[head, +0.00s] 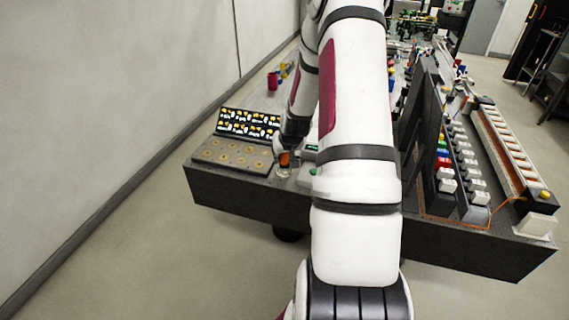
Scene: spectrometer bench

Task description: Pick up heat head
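My arm fills the middle of the head view and hides much of the bench behind it. My gripper (281,150) is small and partly covered by my own wrist, low over the front left part of the bench. A small orange-brown piece (285,159) shows right by the gripper, at or inside what looks like a clear vessel. I cannot tell whether the fingers touch it or are open or shut. I cannot make out for certain which thing is the heat head; it may be hidden behind my arm.
A grey tray with round tan wells (232,155) and a black rack of yellow and white pieces (249,123) are left of the gripper. A dark red cylinder (272,81) stands farther back. Right of my arm are white-topped modules (466,165) and an orange cable (500,205).

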